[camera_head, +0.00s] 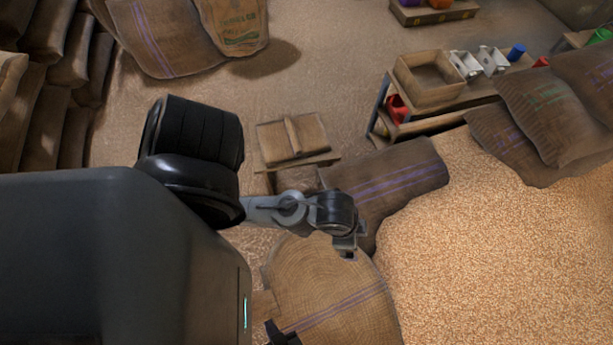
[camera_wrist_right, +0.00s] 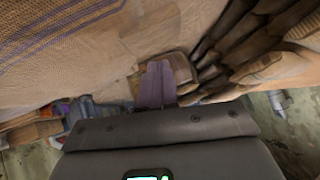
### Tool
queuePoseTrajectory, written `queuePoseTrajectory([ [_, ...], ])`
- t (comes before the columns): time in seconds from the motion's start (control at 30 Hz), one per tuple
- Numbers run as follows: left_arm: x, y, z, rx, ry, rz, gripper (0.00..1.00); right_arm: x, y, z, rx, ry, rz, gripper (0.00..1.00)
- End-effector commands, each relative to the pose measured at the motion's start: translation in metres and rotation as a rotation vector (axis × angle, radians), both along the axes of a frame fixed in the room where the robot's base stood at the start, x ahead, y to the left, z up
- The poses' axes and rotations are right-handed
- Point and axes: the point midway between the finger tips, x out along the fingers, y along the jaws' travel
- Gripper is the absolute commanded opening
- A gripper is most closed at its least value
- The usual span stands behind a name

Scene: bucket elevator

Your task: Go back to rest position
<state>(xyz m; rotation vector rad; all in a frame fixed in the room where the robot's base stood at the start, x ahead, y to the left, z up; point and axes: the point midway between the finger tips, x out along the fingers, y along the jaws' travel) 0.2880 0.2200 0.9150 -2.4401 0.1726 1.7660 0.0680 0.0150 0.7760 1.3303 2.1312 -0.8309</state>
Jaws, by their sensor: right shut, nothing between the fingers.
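Part of my dark arm housing fills the lower left of the head view and hides the floor there.
A large grain heap (camera_head: 490,240) lies at right. A striped sack (camera_head: 400,178) and a round-topped sack (camera_head: 325,285) lie near the gripper. A wooden stand (camera_head: 292,138) is behind it. A wooden bin (camera_head: 430,78) sits on a bench. Sacks are stacked at left. Open floor lies beyond.

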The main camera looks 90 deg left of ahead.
Motion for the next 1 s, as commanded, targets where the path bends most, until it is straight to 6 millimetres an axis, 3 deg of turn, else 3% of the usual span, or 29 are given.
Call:
queuePoseTrajectory([
  [0.3,-0.001,0.002,0.009,0.010,0.006,-0.005,1.00,0.015,-0.040,0.042,0.001,-0.002,0.001,0.00],
  [0.57,-0.001,0.001,0.012,0.006,0.005,-0.002,1.00,0.019,-0.053,0.056,0.002,0.001,0.001,0.00],
  [0.7,0.000,0.000,0.012,-0.001,0.005,0.002,1.00,0.005,-0.052,0.057,0.007,0.030,0.002,0.00],
  [0.77,0.000,-0.001,0.012,-0.003,0.006,0.003,1.00,-0.008,-0.044,0.060,0.024,0.058,0.002,0.00],
  [0.87,0.000,-0.001,0.012,-0.006,0.005,0.004,1.00,-0.025,-0.013,0.076,0.093,0.106,-0.031,0.00],
  [0.93,0.000,-0.001,0.012,-0.006,0.005,0.005,1.00,-0.020,0.020,0.100,0.178,0.124,-0.100,0.00],
  [1.0,0.000,-0.001,0.012,-0.006,0.005,0.004,1.00,0.005,0.052,0.126,0.256,0.112,-0.225,0.00],
])
